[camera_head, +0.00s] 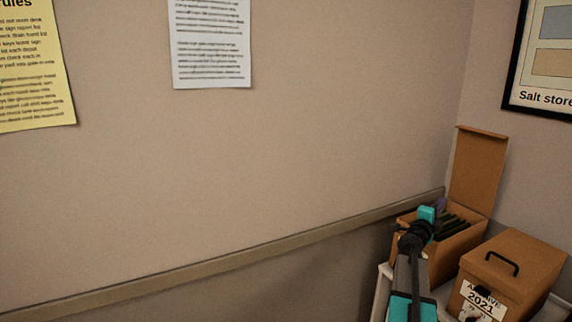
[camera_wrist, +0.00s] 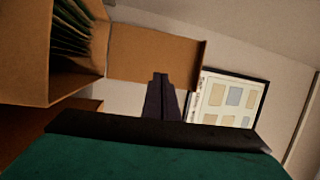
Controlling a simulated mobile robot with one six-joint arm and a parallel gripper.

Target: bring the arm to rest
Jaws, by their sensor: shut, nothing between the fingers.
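My arm reaches up from the bottom right of the head view, and my gripper (camera_head: 440,204) is at its far end, in front of the open file box (camera_head: 468,240). In the wrist view my gripper (camera_wrist: 161,78) shows as two dark fingers together, with nothing between them. Behind the fingertips is the brown raised lid (camera_wrist: 140,55) of the open box. The box body (camera_wrist: 75,80), with dark green files in it, is at the left of the wrist view. I cannot tell how far the fingers are from the lid.
A closed brown archive box (camera_head: 520,262) marked 2021 stands right of the open box, both on a light surface. The wall carries a rail (camera_head: 250,248), a yellow notice (camera_head: 35,75), a white notice (camera_head: 210,45) and a framed chart (camera_head: 545,60).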

